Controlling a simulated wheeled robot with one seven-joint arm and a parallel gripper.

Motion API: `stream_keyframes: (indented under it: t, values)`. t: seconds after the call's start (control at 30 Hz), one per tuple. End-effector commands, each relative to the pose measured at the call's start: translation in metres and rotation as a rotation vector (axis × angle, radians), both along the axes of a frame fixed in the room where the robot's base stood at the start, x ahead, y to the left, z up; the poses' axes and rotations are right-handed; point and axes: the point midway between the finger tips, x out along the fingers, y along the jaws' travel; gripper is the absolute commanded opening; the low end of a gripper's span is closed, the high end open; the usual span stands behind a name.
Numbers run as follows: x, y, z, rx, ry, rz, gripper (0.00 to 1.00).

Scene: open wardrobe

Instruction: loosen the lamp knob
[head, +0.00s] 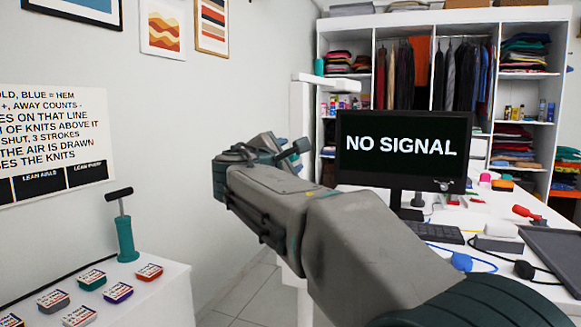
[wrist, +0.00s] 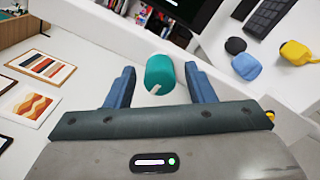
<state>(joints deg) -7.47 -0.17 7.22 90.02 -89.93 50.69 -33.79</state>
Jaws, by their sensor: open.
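My gripper (wrist: 159,70) is open, with its two blue fingers apart. In the wrist view a teal cylinder (wrist: 164,74) with a pale mark on its near end shows between the fingers; gaps show on both sides and I see no contact. I cannot confirm that it is the lamp knob. In the head view my gripper (head: 283,146) is in mid-air left of the monitor, seen partly from behind its own wrist.
The monitor (head: 403,146) reads NO SIGNAL on the white desk (head: 478,215), with a keyboard (head: 432,232) before it. The open wardrobe (head: 418,30) is behind.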

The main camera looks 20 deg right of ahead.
Motion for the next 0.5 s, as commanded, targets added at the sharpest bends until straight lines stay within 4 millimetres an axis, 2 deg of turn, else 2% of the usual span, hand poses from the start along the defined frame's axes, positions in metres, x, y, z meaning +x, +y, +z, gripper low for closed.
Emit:
stream_keyframes:
  t: [0.5]
  values:
    - [-0.0001,0.0001,-0.0004,0.053,-0.038,0.000,0.49]
